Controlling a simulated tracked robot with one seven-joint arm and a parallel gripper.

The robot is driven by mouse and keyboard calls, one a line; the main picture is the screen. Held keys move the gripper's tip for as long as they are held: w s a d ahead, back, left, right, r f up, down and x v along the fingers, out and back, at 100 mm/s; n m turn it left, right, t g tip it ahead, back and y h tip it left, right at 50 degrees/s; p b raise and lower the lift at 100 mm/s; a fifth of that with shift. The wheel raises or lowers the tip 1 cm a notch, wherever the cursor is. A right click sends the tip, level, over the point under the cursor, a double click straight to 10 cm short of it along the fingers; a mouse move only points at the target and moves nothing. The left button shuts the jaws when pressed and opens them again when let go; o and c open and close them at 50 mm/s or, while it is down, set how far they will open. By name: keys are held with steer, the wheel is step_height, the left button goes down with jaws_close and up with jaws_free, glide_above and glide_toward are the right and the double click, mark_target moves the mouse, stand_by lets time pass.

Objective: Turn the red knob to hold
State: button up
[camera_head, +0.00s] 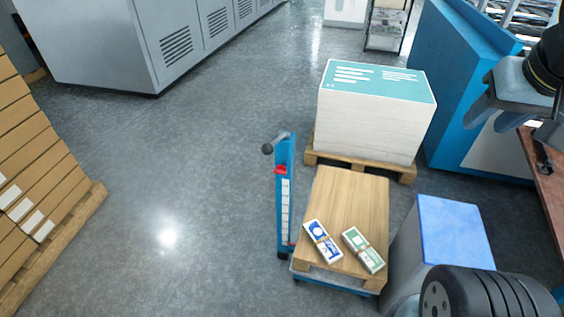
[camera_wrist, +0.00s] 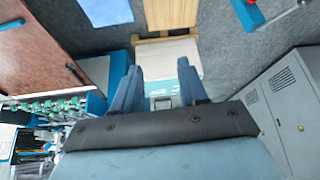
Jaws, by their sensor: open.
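The red knob (camera_head: 281,170) is a small red piece near the top of an upright blue post (camera_head: 285,215). The post carries a white marked strip and a dark ball-ended lever (camera_head: 268,149) at its top. It stands at the left edge of a low lift cart with a wooden top (camera_head: 350,200). My gripper (camera_wrist: 157,88) is open and empty in the wrist view, its two blue fingers apart. It is well away from the knob. The knob's setting and any "hold" label are too small to read.
A paper stack with a teal cover (camera_head: 377,82) sits on a pallet behind the cart. Two banded bundles (camera_head: 323,242) (camera_head: 364,250) lie on the cart top. A blue-topped block (camera_head: 455,230) stands to its right. Grey floor (camera_head: 200,160) left of the post is clear.

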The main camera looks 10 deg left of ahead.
steer(key=shift+o, duration=1.3)
steer(key=shift+w+a, duration=0.1)
steer(key=shift+o, duration=0.8)
steer(key=shift+w+f+g, duration=0.15)
steer(key=shift+f+g, duration=0.15)
steer(key=shift+o, duration=1.1)
steer(key=shift+w+d+f+n+g+h, duration=0.4)
steer(key=shift+w+d+f+n+g, duration=0.2)
steer(key=shift+w+d+f+n, duration=0.25)
steer(key=w+a+f+n+g+h, duration=0.2)
steer(key=w+a+f+n+h, duration=0.7)
steer(key=w+f, duration=0.25)
steer(key=w+a+f+n+t+h, duration=0.1)
steer(key=w+a+f+n+t, duration=0.2)
steer(key=a+f+n, duration=0.25)
steer(key=w+a+f+n+t+h, duration=0.1)
steer(key=w+a+f+n+t, duration=0.1)
steer(key=a+f+n+t, duration=0.35)
steer(key=n+t+y, duration=0.8)
steer(key=n+y, duration=0.3)
steer(key=n, duration=0.3)
glide_toward(279, 173)
steer(key=shift+m, duration=0.25)
steer(key=w, duration=0.9)
steer(key=shift+w+d, duration=0.2)
